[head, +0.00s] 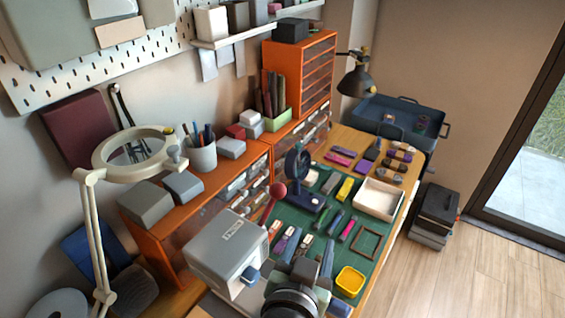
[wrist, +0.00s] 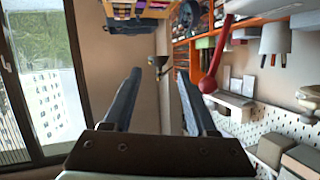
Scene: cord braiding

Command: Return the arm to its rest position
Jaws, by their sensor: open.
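My gripper (head: 316,252) is at the bottom of the head view, over the near part of the bench. In the wrist view its two dark fingers (wrist: 160,80) stand apart with nothing between them. The wrist view looks upside down, with bench items at the top and the pegboard (wrist: 255,138) at lower right. A red ball on a rod (head: 279,190) is near the grey machine (head: 228,255); it shows right of the fingers in the wrist view (wrist: 207,85).
The green mat (head: 318,252) carries several small tools, a yellow tray (head: 350,281) and a white box (head: 380,199). A magnifier lamp (head: 133,150) and orange drawers (head: 300,75) stand at left and back.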

